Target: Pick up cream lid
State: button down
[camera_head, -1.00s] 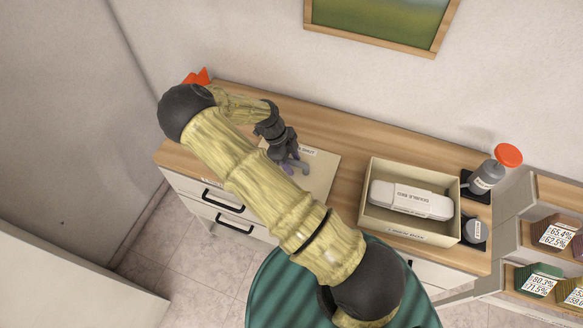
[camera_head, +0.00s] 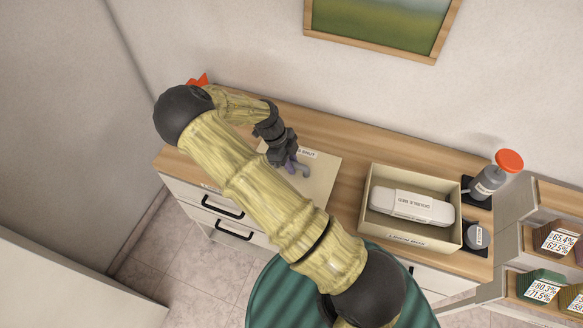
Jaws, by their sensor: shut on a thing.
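The cream lid (camera_head: 322,170) is a flat cream panel with a small white label. It lies on the wooden cabinet top, left of the cream box. My gripper (camera_head: 298,169) is at the lid's left part and points down at it. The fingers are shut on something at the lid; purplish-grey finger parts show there. The grip itself is small and partly hidden by my arm, which also covers the lid's lower left part. I cannot tell whether the lid is clear of the cabinet top.
A grey bottle with a red top (camera_head: 488,182) and a grey round item (camera_head: 474,236) stand at the right. A shelf unit (camera_head: 528,240) is at far right. A wall rises behind the wooden cabinet top (camera_head: 350,135).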

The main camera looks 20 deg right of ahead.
aim_at(292, 162)
notch_tip(292, 162, up, 8)
jog(key=shift+r+b, duration=0.1)
jog(key=shift+b, duration=0.7)
